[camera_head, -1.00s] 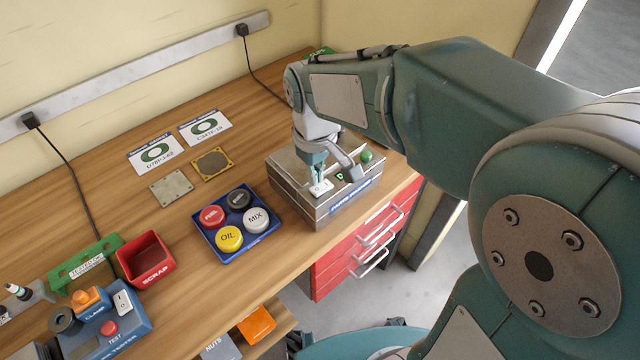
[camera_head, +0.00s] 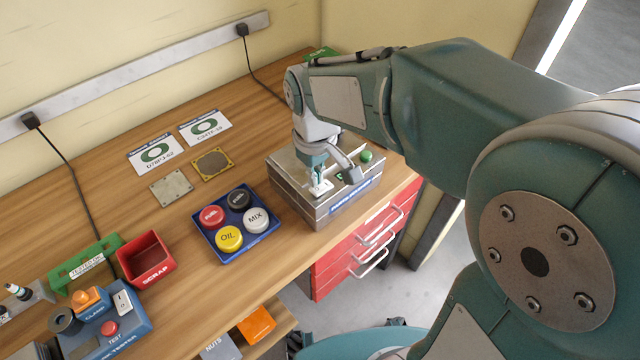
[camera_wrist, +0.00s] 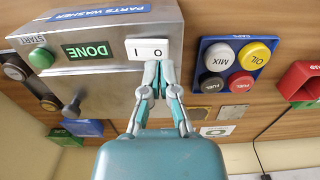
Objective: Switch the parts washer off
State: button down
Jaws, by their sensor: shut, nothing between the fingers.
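The parts washer (camera_head: 310,205) is a grey metal box on the bench near the right end, with a blue label on its front edge. It shows upside down in the wrist view (camera_wrist: 105,95). Its white rocker switch (camera_wrist: 147,48) is marked I and O, beside a lit green DONE display (camera_wrist: 88,50). The green START button (camera_wrist: 41,58) is beyond the display; it also shows in the head view (camera_head: 366,157). My gripper (camera_wrist: 158,64) is shut and empty, fingertips at the switch's O half. I cannot tell whether they touch or press it.
A blue tray (camera_head: 268,233) with several coloured round caps stands left of the washer. Metal plates, paper cards and a red SCRAP bin (camera_head: 146,259) lie further left. A knob (camera_wrist: 72,108) stands up on the washer. Red drawers (camera_head: 330,272) are below.

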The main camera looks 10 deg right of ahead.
aim_at(316, 189)
jog(key=shift+f, duration=1.15)
dwell(0.6)
jog(key=shift+r, duration=3.55)
